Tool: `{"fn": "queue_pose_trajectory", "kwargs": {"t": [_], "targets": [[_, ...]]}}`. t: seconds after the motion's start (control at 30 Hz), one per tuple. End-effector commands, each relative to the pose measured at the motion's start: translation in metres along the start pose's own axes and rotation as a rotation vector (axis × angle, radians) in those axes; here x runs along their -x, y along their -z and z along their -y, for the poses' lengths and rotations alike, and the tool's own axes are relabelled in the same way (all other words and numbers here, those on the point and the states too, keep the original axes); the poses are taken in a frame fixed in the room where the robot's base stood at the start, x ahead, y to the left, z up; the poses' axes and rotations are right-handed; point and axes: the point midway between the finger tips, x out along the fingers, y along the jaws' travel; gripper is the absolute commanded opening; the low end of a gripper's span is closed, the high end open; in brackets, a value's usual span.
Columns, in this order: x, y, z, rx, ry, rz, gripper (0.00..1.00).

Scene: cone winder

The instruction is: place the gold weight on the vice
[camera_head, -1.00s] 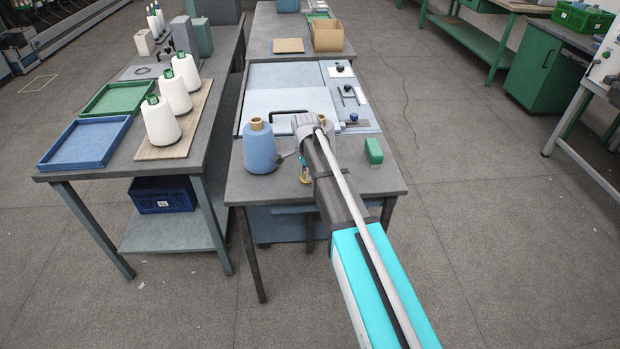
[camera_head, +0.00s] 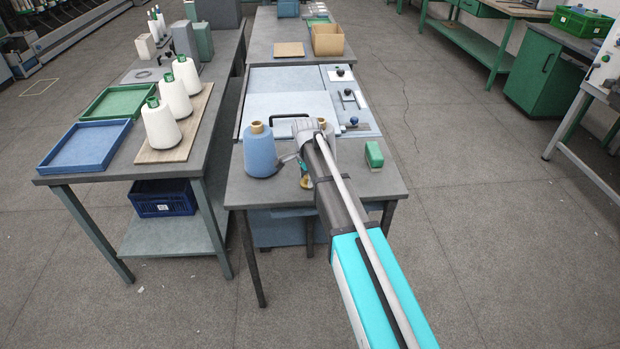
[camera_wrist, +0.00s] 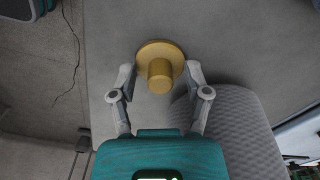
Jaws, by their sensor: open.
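The gold weight (camera_wrist: 160,60) is a round disc with a knob, at the upper middle of the wrist view, on the grey bench top. In the head view a small gold part of it (camera_head: 307,183) shows beside my gripper. My gripper (camera_wrist: 160,74) is open, one finger on either side of the weight's knob, with gaps visible between the fingers and the knob. My arm hides part of this bench area in the head view. I cannot make out a vice for certain in either view.
A blue yarn cone (camera_head: 260,150) stands left of my gripper, and a green block (camera_head: 374,154) stands to the right. A textured grey rounded object (camera_wrist: 235,120) lies close to the right finger. A pale plate (camera_head: 290,103) with a black handle is behind.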

Motion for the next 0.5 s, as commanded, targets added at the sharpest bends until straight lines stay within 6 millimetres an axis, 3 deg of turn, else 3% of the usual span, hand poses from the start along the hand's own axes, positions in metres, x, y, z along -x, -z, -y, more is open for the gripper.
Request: {"fn": "queue_pose_trajectory", "kwargs": {"t": [0.5], "targets": [[0.017,0.000,0.000,0.000,0.000,0.000,0.62]]}}
